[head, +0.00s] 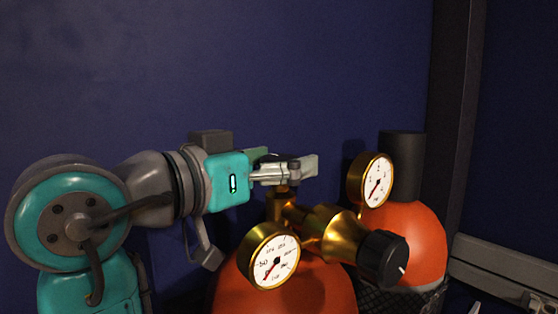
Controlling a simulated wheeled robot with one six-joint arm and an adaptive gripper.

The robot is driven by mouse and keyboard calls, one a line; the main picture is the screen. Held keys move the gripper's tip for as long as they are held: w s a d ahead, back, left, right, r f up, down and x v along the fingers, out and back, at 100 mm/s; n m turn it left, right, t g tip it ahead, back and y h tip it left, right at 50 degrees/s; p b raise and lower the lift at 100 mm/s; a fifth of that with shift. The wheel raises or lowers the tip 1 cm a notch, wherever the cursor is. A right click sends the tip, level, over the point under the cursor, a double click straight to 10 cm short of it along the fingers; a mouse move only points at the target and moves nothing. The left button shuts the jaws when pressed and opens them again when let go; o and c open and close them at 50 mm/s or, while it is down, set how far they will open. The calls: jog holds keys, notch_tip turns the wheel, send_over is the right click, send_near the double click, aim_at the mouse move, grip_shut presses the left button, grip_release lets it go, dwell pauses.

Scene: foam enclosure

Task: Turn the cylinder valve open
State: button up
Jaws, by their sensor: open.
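An orange gas cylinder (312,291) stands at the bottom centre, its lower part out of view. A brass valve body and regulator (342,236) sit on top of it, with two white-faced gauges and a black knob (382,258) facing right. The left gauge (275,261) is low in front; the right gauge (376,181) is higher. My gripper (296,168) comes in from the left, level, just above the brass stem (279,203). Its fingers are open. They hide the valve's top, so I cannot tell whether they touch the handle.
A second orange cylinder (412,236) with a dark cap (402,165) stands close behind on the right. A dark post (454,130) and a grey rail (505,268) are at the right. A dark blue wall is behind. The space above my gripper is clear.

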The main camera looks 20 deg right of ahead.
jog(key=shift+d, duration=0.1)
jog(key=c, duration=1.2)
jog(key=shift+n+t+y, duration=1)
jog(key=shift+n+t, duration=0.2)
jog(key=shift+t, duration=0.4)
jog(key=shift+n+t+y, duration=1)
jog(key=shift+n+t, duration=0.2)
jog(key=shift+t, duration=0.4)
jog(key=o, duration=1.2)
jog(key=v, duration=1.2)
